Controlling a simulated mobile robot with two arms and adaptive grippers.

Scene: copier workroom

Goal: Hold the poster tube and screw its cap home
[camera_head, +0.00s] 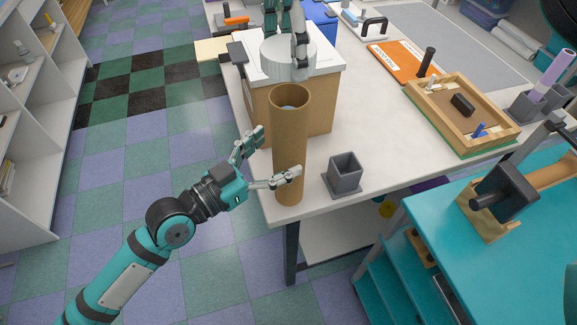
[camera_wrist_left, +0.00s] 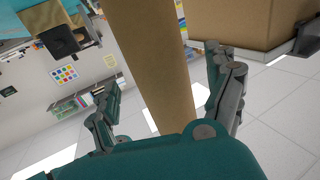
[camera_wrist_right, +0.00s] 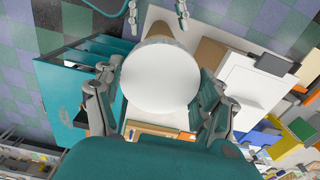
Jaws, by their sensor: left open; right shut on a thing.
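The brown cardboard poster tube (camera_head: 290,150) stands upright near the front left corner of the white table, its open top showing. My left gripper (camera_head: 277,153) is open, with a finger on either side of the tube. The left wrist view shows the tube (camera_wrist_left: 152,55) between the spread fingers. My right gripper (camera_head: 286,42) is shut on the round white cap (camera_head: 285,62), which is apart from the tube. In the right wrist view the cap (camera_wrist_right: 160,78) sits between the fingers and hides most of what lies beyond it, with some brown tube (camera_wrist_right: 165,32) showing past its edge.
A cardboard box with a white lid (camera_head: 318,110) stands close behind the tube. A grey square cup (camera_head: 344,174) is to its right. Farther right are a wooden tray (camera_head: 412,90) and a teal bench (camera_head: 425,215). The table between the cup and the tray is clear.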

